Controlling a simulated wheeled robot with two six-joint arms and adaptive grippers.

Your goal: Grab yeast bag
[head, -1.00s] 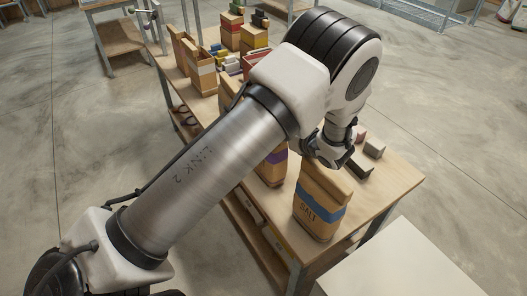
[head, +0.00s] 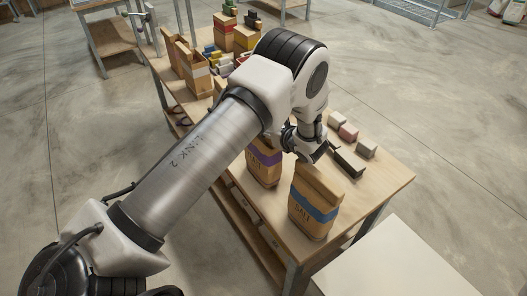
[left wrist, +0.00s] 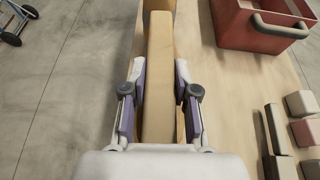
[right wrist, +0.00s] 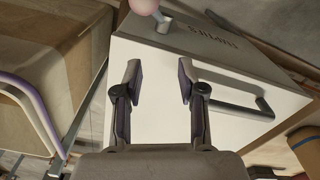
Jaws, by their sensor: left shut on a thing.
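The purple-banded paper bag (head: 264,167), its lettering too small to read, stands upright on the wooden table with its top hidden by my left arm. My left gripper (head: 292,150) is at its top. In the left wrist view my left gripper (left wrist: 159,90) has a finger on each side of the tan folded top of a bag (left wrist: 159,75) and is shut on it. The bag with the blue band reading SALT (head: 314,202) stands in front and to the right. My right gripper (right wrist: 160,75) is open and empty, seen only in the right wrist view.
Small blocks (head: 347,133) lie on the table's right part. A red crate (left wrist: 262,25) stands beyond, and more bags (head: 195,65) are at the back. A white surface with a handle (right wrist: 240,108) lies below my right gripper.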

